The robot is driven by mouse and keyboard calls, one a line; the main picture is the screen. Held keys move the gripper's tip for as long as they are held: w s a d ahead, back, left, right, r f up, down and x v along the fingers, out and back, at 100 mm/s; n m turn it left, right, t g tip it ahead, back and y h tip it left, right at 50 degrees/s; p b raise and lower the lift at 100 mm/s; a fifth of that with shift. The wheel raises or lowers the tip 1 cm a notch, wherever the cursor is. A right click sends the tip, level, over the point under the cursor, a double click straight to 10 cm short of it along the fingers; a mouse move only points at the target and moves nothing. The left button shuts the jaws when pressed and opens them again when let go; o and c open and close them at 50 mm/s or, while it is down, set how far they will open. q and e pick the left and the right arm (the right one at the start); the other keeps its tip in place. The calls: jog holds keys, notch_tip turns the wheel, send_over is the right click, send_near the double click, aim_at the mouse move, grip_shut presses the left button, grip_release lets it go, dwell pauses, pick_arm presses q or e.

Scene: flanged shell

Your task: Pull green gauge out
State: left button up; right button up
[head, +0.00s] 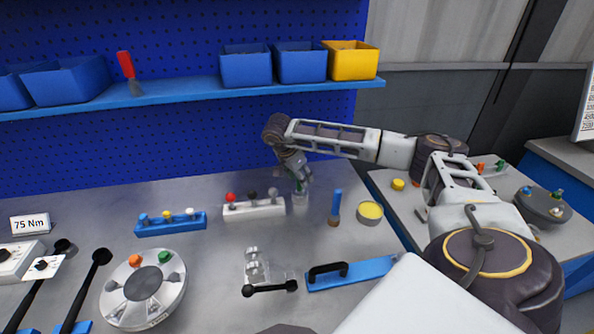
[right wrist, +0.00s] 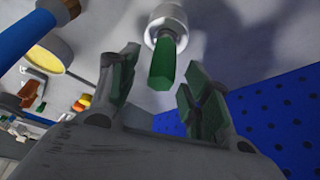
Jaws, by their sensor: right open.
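The green gauge (right wrist: 162,64) shows in the right wrist view as a green faceted bar standing out of a round silver holder (right wrist: 168,18). In the head view the holder (head: 300,199) stands on the bench, with only a bit of green visible above it. My right gripper (head: 298,178) is over the holder. In the right wrist view my right gripper (right wrist: 160,80) is open, with one green-padded finger on each side of the gauge. Gaps show between gauge and both fingers. My left gripper is out of view.
A white block with knobs (head: 254,210) stands left of the holder. A brush (head: 336,207) and a yellow-filled round tin (head: 370,212) stand to the right. A round grey disc with coloured plugs (head: 143,289) is front left. The blue pegboard (head: 180,60) rises behind.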

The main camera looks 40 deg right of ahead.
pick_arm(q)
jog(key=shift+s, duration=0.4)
pick_arm(e)
jog(key=shift+x, duration=2.3)
grip_shut()
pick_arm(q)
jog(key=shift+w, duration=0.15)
pick_arm(e)
jog(key=shift+r, duration=0.1)
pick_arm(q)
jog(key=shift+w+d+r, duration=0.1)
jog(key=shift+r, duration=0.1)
pick_arm(e)
jog(key=shift+r, duration=0.2)
jog(key=shift+r+p, duration=0.15)
jog(key=shift+p, duration=0.15)
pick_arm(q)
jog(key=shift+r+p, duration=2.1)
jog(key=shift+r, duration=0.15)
pick_arm(e)
jog(key=shift+r, duration=3)
jog(key=shift+r, duration=0.1)
